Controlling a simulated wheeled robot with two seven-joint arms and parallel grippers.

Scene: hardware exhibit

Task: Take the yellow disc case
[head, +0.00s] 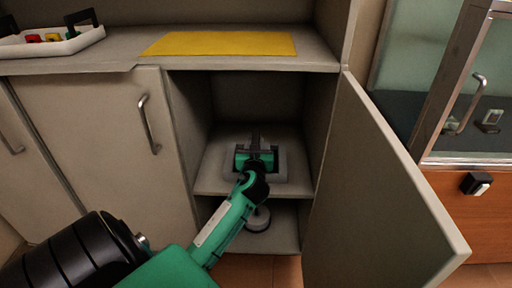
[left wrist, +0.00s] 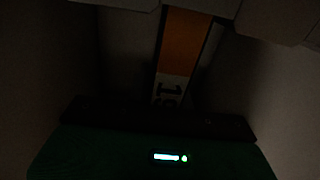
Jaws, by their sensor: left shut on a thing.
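My left gripper (head: 256,142) reaches into the open cabinet, just above the inner shelf. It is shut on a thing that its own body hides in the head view. In the dark left wrist view, a narrow orange-yellow case (left wrist: 186,42) with a white label reading "19" stands in front of the gripper's palm. This appears to be the yellow disc case, held by the gripper; the finger contact is too dark to make out. My right gripper is not in view.
The cabinet door (head: 380,200) stands open on the right. A grey piece (head: 284,166) lies around the gripper on the shelf (head: 215,180). A round pale object (head: 258,219) sits below. On the counter are a yellow mat (head: 220,44) and a white tray (head: 45,48) with several items.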

